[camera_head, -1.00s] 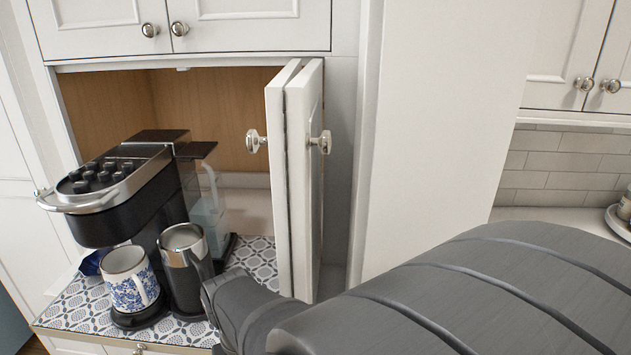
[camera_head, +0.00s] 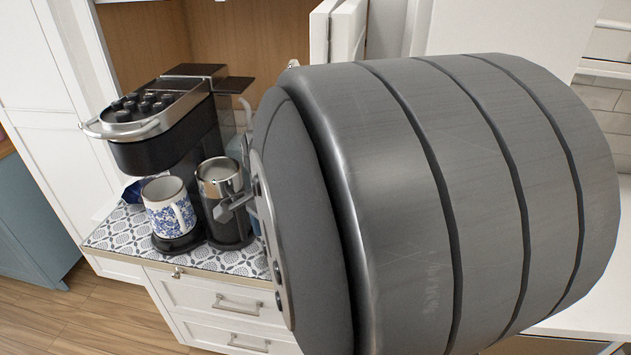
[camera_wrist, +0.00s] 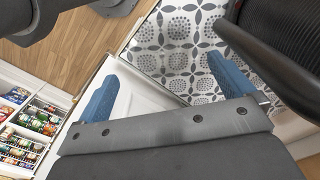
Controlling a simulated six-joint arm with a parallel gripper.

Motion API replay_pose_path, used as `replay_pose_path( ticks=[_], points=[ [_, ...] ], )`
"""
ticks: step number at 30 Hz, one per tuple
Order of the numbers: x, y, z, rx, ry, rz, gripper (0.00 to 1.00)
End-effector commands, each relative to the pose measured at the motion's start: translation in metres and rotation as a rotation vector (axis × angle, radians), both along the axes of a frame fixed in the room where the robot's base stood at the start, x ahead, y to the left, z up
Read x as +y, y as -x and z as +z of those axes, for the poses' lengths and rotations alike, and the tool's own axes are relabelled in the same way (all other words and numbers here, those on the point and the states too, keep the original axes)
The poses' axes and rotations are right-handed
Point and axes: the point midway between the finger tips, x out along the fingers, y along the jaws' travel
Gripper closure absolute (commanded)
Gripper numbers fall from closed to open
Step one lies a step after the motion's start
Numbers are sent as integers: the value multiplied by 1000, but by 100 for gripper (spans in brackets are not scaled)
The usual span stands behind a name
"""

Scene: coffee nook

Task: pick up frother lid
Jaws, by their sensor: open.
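The frother (camera_head: 228,205) is a dark cup with a silver upper band, upright on the patterned counter right of the blue-and-white mug. Its round, pale grey top (camera_head: 218,170) faces up; I cannot tell whether this is the lid. My gripper (camera_wrist: 162,62) is open in the wrist view, its two blue fingers apart with nothing between them. They are over the counter's edge and a white panel. In the head view, a grey part of my gripper (camera_head: 235,205) shows in front of the frother's right side; my wrist hides the rest. A black ribbed body (camera_wrist: 280,35) fills the wrist view's upper right.
The coffee machine (camera_head: 165,125) stands behind the mug (camera_head: 168,210). Cabinet doors (camera_head: 335,30) stand open at the back right. White drawers (camera_head: 225,310) are below the patterned counter (camera_head: 115,240). Stocked racks (camera_wrist: 25,125) show at the wrist view's left.

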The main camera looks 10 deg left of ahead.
Motion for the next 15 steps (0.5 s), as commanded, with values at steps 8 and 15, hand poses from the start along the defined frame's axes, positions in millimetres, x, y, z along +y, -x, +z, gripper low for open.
replay_pose_path(
  ticks=[8,15],
  points=[
    [0,1,-45,3,1,1,2],
    [0,0,-52,-1,-1,1,2]
  ],
)
